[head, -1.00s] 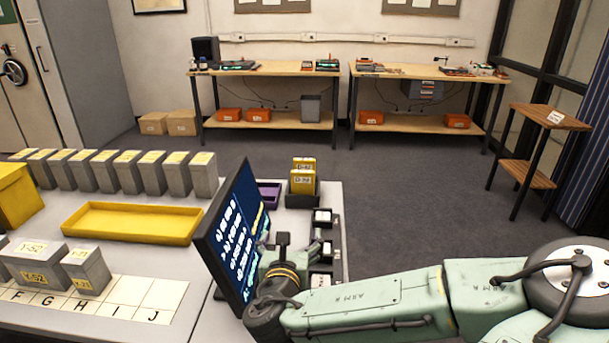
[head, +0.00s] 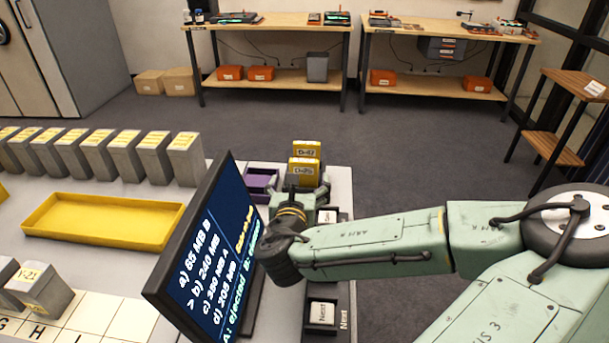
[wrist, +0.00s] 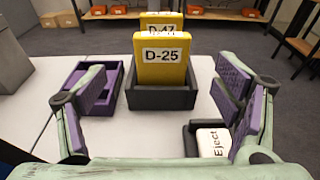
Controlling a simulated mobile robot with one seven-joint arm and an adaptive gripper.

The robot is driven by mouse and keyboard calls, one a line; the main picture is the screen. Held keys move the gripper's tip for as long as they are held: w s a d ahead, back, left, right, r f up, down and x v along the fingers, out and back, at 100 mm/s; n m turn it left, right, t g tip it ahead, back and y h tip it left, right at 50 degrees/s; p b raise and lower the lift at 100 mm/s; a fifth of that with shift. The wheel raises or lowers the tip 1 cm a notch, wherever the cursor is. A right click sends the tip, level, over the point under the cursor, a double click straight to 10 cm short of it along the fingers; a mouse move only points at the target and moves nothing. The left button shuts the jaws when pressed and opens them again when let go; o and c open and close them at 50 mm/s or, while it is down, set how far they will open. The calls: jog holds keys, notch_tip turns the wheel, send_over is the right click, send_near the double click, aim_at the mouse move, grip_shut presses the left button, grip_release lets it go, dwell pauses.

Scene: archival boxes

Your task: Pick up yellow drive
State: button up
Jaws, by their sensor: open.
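Two yellow drives stand upright, one behind the other, in a dark holder (wrist: 162,97) at the far end of the table. The front yellow drive (wrist: 160,62) is labelled D-25, and it also shows in the head view (head: 303,171). The rear yellow drive (head: 306,149) reads D-47 in the wrist view, where its lower part is hidden. My gripper (wrist: 160,105) is open and empty, its purple-padded fingers spread wide to either side of the holder's near side. The drives are between the fingers in the picture, beyond the tips, with no visible contact.
A purple tray (wrist: 93,88) stands left of the holder. A white Eject button (wrist: 213,142) is close by my right finger. A monitor (head: 215,255) stands left of my arm. A yellow tray (head: 104,221) and several grey boxes (head: 154,158) are further left.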

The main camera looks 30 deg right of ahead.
aim_at(303, 171)
jog(key=x, duration=0.3)
jog(key=b+x, duration=0.1)
jog(key=x, duration=0.4)
jog(key=shift+w+d+f+b, duration=0.15)
jog(key=shift+d+f+b, duration=0.1)
jog(key=shift+f+b, duration=0.15)
jog(key=shift+c, duration=0.3)
jog(key=c, duration=1.3)
